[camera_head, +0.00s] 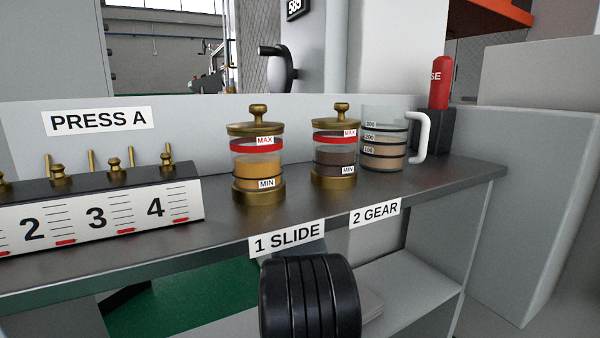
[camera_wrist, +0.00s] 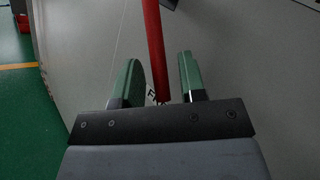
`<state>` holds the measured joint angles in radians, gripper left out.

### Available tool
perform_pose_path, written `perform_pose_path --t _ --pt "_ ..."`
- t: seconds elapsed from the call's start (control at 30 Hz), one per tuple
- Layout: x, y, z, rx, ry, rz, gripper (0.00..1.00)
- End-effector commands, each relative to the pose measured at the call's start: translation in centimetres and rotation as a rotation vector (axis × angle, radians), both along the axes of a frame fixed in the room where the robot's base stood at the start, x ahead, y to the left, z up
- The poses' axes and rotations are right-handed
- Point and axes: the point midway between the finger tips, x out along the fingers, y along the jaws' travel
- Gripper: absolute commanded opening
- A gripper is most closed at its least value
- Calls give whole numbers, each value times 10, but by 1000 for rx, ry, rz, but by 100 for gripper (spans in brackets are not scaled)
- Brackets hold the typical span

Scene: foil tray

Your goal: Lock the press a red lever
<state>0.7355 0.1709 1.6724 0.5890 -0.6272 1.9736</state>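In the wrist view a long red bar, which looks like the lever (camera_wrist: 154,45), runs down from the top edge to between the green fingers of my gripper (camera_wrist: 160,82). The fingers are apart, with a visible gap between the bar and the right finger. The left finger is close to the bar; I cannot tell if they touch. The bar's lower end is partly hidden near the gripper body. In the head view the PRESS A sign (camera_head: 98,121) is on the back panel at left; neither this lever nor my gripper's fingers can be made out there.
A metal shelf (camera_head: 330,215) carries a numbered block (camera_head: 75,232) with brass knobs, two brass-lidded jars (camera_head: 258,165) (camera_head: 334,160), a measuring jug (camera_head: 382,140) and a red cylinder (camera_head: 439,88) on a dark base. A pale surface (camera_wrist: 235,55) lies behind the bar.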

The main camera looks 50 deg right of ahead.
Motion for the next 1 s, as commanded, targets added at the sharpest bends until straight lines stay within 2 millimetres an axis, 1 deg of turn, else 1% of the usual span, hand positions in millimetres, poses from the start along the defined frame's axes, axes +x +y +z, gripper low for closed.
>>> perform_pose_path --t 0.27,0.37,0.43,0.57,0.8,1.0 --pt "0 0 -1 2 0 1 42" --pt "-2 5 -2 3 1 1 42" --pt "-5 11 -3 4 0 2 42" --pt "-15 30 -8 3 0 3 42" --pt "-38 73 -20 2 0 3 42" --pt "-53 100 -28 1 -1 3 42"
